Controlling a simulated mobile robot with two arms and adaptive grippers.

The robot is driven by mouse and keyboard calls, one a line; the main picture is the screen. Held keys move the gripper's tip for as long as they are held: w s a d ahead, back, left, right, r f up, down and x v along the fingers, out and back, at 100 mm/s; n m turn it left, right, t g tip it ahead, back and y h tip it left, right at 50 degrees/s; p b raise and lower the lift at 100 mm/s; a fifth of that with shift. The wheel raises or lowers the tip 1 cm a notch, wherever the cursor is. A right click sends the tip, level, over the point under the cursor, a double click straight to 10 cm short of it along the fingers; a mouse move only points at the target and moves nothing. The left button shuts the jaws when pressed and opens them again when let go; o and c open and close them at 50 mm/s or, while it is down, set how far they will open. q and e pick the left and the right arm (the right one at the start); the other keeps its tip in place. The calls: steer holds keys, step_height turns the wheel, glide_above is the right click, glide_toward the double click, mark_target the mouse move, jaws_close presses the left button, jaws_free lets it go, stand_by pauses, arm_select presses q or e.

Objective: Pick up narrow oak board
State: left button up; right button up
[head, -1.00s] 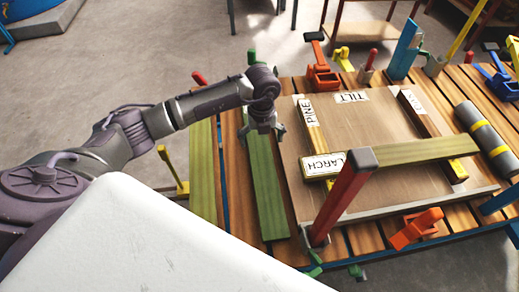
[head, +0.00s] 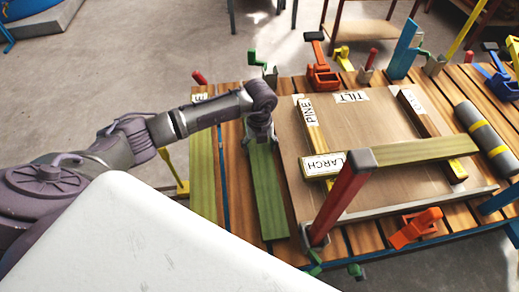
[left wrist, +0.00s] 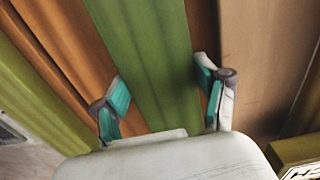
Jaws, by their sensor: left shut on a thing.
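A narrow green board (head: 266,190) lies lengthwise on the slatted table, left of the large brown panel. No label shows on its visible part, so I cannot read whether it is the oak one. My left gripper (head: 261,138) is down over its far part and shut on it. In the left wrist view the two teal-padded fingers (left wrist: 166,106) stand on either side of the green board (left wrist: 145,60). The gripper hides the board's far end. The board appears to rest on the table. My right gripper is in neither view.
Another green board (head: 203,170) lies to the left, its label mostly hidden. The brown panel (head: 350,130) bears boards marked PINE (head: 312,125) and LARCH (head: 405,152). A red post (head: 342,205) stands close on the right; clamps line the table edges.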

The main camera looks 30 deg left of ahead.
arm_select(q)
steer(key=shift+w, duration=0.1)
steer(key=c, duration=0.5)
steer(key=shift+o, duration=0.2)
steer(key=shift+r, duration=0.15)
